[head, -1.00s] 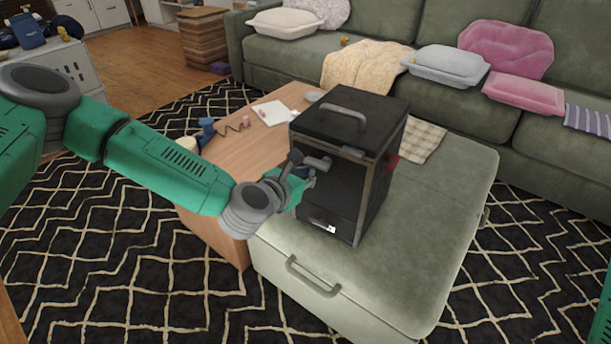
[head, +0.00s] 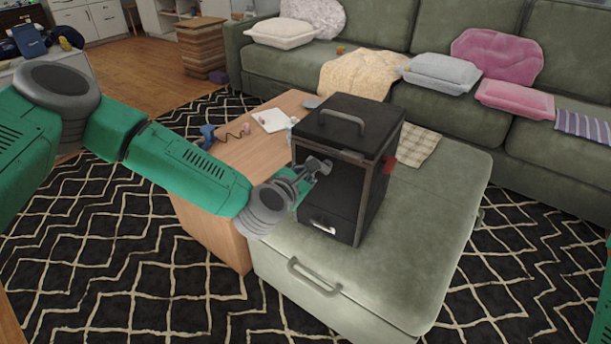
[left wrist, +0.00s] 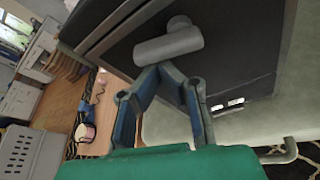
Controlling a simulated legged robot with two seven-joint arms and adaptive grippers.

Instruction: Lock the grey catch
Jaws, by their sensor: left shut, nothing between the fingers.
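A black box (head: 352,128) with a top handle stands upright on the green ottoman. The grey catch (head: 319,166) is on its front face, near the upper left. In the left wrist view the catch (left wrist: 168,46) is a grey bar with a round knob, just beyond my fingertips. My left gripper (head: 305,178) is shut and empty, its tips close against the catch. In the left wrist view its blue fingers (left wrist: 165,72) meet under the bar; whether they touch it is unclear. My right gripper is not in view.
The green ottoman (head: 430,225) has a front handle (head: 313,275) and free room right of the box. A wooden table (head: 215,205) with small items adjoins it on the left. A green sectional (head: 425,115) with pillows stands behind.

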